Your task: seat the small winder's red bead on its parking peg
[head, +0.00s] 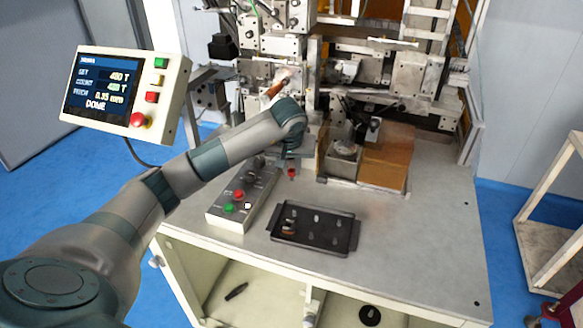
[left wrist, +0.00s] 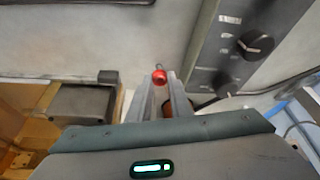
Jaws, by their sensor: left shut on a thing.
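The red bead (head: 291,173) shows just below my left gripper (head: 291,161) in the head view, above the grey bench top near the winder. In the left wrist view the bead (left wrist: 159,76) sits at the tips of the two narrow fingers of my left gripper (left wrist: 160,82), which are shut on it. A thin pale stub shows just beyond the bead there. The small winder (head: 345,85) stands behind, partly hidden by my left arm. I cannot make out its parking peg for certain. My right gripper is not in view.
A button box (head: 243,198) lies left of the bead. A black tray (head: 345,246) with several small parts lies in front. A brown block (head: 387,160) stands right. The bench's right side is clear.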

